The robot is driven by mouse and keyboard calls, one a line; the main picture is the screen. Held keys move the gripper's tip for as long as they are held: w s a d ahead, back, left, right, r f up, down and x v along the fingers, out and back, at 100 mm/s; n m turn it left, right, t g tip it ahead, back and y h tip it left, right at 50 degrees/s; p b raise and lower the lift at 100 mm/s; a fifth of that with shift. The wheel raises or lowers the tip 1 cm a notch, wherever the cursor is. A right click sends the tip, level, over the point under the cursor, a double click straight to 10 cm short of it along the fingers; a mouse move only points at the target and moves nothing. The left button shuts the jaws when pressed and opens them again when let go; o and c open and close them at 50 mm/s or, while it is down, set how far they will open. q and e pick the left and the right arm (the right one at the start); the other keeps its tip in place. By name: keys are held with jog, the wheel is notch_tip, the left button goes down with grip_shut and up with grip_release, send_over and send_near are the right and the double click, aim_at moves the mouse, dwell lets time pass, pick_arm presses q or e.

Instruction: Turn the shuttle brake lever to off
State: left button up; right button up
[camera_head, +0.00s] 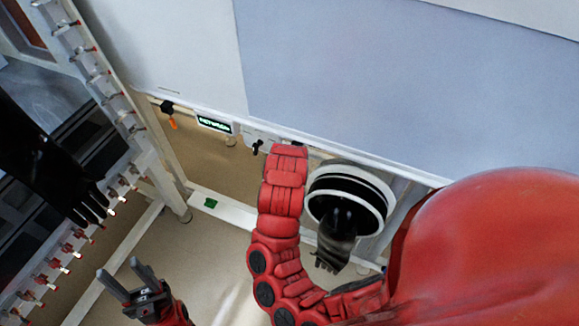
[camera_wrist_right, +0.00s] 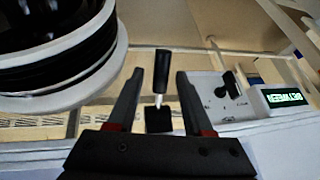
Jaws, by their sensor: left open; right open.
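In the right wrist view, a lever with a black handle (camera_wrist_right: 162,70) and a pale stem stands on a small black base (camera_wrist_right: 158,120). My right gripper (camera_wrist_right: 160,76) is open, its two fingers on either side of the handle, with gaps visible. To the right, a white panel (camera_wrist_right: 208,88) carries a black knob-like lever (camera_wrist_right: 229,84); its markings are too small to read. That panel lever also shows in the head view (camera_head: 257,147). I cannot tell which is the shuttle brake lever. My right arm hides its gripper in the head view. My left gripper (camera_head: 119,267) is open and empty, low at the left.
A green-lit display (camera_head: 214,123) and an orange-tipped black fitting (camera_head: 171,115) sit along the rail. A round black-and-white glove port (camera_head: 350,190) with a hanging black glove is right of my right arm. A rack with red-tipped pegs (camera_head: 95,70) stands left.

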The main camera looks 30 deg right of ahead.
jog(key=shift+r, duration=0.1)
jog(key=p+v, duration=1.7)
jog(key=p, duration=0.3)
jog(key=shift+a, duration=0.1)
dwell(0.5)
